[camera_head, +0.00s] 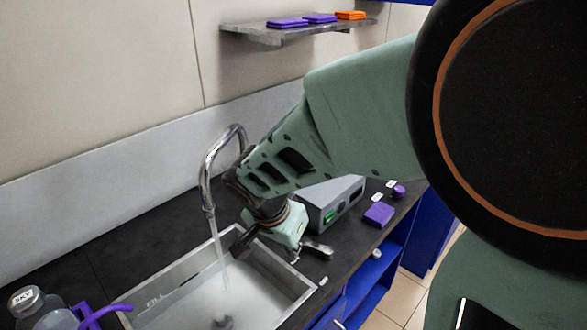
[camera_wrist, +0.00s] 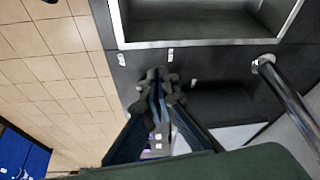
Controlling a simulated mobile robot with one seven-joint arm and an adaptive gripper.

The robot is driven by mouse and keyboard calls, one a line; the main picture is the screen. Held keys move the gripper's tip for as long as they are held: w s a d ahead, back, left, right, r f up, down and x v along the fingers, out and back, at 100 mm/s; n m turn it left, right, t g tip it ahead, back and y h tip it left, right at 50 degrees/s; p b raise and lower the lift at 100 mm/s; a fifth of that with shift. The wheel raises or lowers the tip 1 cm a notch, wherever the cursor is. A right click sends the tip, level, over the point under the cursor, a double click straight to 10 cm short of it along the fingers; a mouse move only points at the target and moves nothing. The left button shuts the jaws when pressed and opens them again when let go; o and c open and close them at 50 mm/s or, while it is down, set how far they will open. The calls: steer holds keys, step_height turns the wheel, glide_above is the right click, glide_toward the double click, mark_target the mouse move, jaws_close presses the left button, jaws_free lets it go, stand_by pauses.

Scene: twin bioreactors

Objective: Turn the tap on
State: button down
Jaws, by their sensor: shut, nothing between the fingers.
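The tap (camera_head: 206,170) is a chrome gooseneck rising behind the sink (camera_head: 150,300). A thin pale stream of water (camera_head: 223,262) runs from its spout down into the sink. In the wrist view the tap's base and pipe (camera_wrist: 290,100) are at the right. My gripper (camera_head: 312,250) points down beside the sink's right end, apart from the spout. In the wrist view my gripper (camera_wrist: 157,82) is shut and empty, its tips over the dark counter near a small white marker (camera_wrist: 170,54). Its arm hides part of the area behind the tap.
A grey box device (camera_head: 330,203) stands on the counter right of my gripper, with purple items (camera_head: 379,214) beyond it. A bottle (camera_head: 38,305) and a purple tube stand at the left. A wall shelf (camera_head: 290,36) holds flat boxes. Tiled floor lies in front.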

mark_target(308, 245)
steer(key=x, duration=0.7)
steer(key=shift+f, duration=0.15)
steer(key=shift+w+d+r+p, duration=0.1)
steer(key=shift+w+d+p, duration=0.1)
steer(key=shift+w+d, duration=0.3)
steer(key=shift+w+d+r+p, duration=0.15)
steer(key=shift+w+d+p, duration=0.05)
steer(key=shift+w, duration=0.45)
steer(key=shift+w+d+f, duration=0.1)
steer(key=shift+w+d, duration=0.25)
steer(key=shift+w, duration=0.25)
steer(key=shift+w+d+f+m+b, duration=0.15)
steer(key=shift+w+f+m+b, duration=0.2)
steer(key=shift+b, duration=0.55)
steer(key=shift+w+r+m+h+b, duration=0.1)
steer(key=shift+w+m+h+b, duration=0.25)
steer(key=shift+b, duration=0.4)
steer(key=shift+w+d+r+m, duration=0.1)
steer(key=shift+r+m, duration=0.2)
